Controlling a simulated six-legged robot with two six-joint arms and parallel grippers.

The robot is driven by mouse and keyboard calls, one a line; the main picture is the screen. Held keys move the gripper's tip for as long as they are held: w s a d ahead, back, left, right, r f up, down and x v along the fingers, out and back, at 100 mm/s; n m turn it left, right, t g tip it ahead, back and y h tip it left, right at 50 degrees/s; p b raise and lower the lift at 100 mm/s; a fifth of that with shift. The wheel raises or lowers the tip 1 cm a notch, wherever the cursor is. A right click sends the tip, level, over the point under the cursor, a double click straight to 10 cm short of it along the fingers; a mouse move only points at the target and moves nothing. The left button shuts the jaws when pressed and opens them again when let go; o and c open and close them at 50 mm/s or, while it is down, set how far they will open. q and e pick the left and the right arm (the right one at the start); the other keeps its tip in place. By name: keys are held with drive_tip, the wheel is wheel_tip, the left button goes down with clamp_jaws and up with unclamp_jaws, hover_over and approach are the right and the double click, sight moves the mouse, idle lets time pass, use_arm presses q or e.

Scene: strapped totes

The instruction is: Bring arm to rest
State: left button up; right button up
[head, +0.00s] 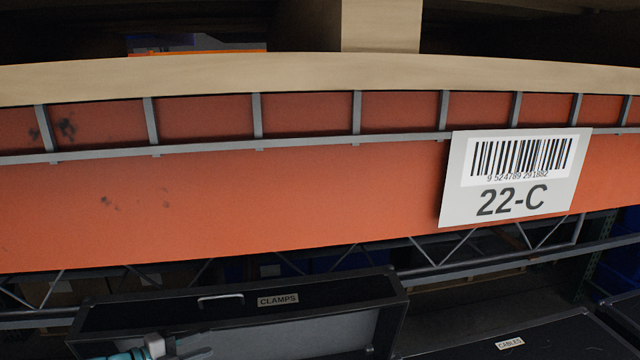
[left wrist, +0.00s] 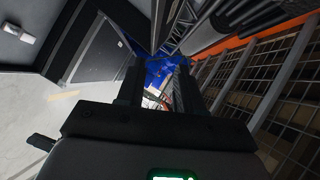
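My left gripper (head: 180,349) shows only in part at the bottom left edge of the head view, a grey end beside a teal band, in front of the black tote marked CLAMPS (head: 150,316). In the left wrist view my left gripper (left wrist: 159,78) has its two dark fingers standing apart, with nothing held between them. Blue shapes (left wrist: 164,55) show beyond the fingers, at a distance. My right gripper is in neither view.
An orange rack beam (head: 250,195) with a 22-C barcode label (head: 525,198) crosses the head view. Above it is a wooden edge (head: 200,78). A black tote marked CABLES (head: 560,342) sits low at the right. The left wrist view shows open grey floor (left wrist: 35,110) and wire mesh (left wrist: 275,80).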

use_arm(q)
drive_tip(key=s+d+f+m+g, duration=1)
drive_tip(key=s+d+f+m, duration=0.1)
drive_tip(key=s+d+f, duration=0.6)
drive_tip(key=s+f+m+y, duration=0.3)
drive_tip(key=s+m, duration=0.4)
drive_tip(key=m, duration=1.1)
drive_tip(key=s+f+m+y, duration=0.3)
drive_tip(key=s+f+m, duration=0.2)
drive_tip(key=m, duration=1.2)
drive_tip(key=s, duration=0.3)
drive_tip(key=shift+a+m+g+y, duration=0.15)
drive_tip(key=shift+m+g+y, duration=0.15)
drive_tip(key=shift+m, duration=0.1)
